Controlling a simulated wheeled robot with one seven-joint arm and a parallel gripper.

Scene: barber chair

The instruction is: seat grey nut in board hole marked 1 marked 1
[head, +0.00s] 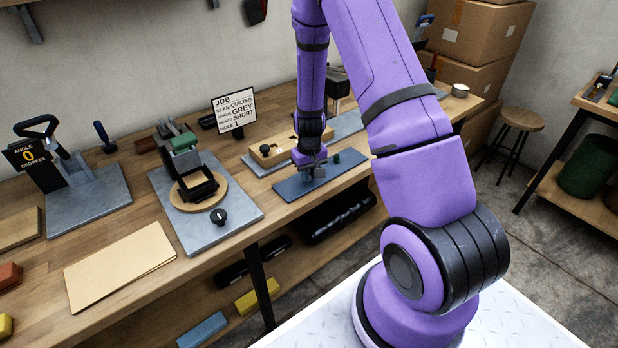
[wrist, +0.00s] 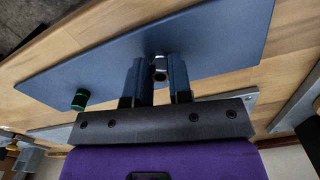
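The grey nut (wrist: 160,68) shows in the wrist view between my two fingertips, low at the blue mat. My gripper (wrist: 158,76) has its dark fingers close on both sides of the nut, with no clear gap showing. In the head view my gripper (head: 311,171) points down over the blue mat (head: 292,188). The wooden board (head: 266,156) lies behind the mat, partly hidden by my arm, with a black knob on it. Its hole marks cannot be read. The job sign (head: 234,108) reads grey, short, hole 1.
A green-topped piece (wrist: 80,99) stands on the mat, also in the head view (head: 337,157). A clamp fixture (head: 187,158) on a metal plate stands to the left. An angle gauge (head: 60,160) is farther left. A tan sheet (head: 120,267) lies at the bench front.

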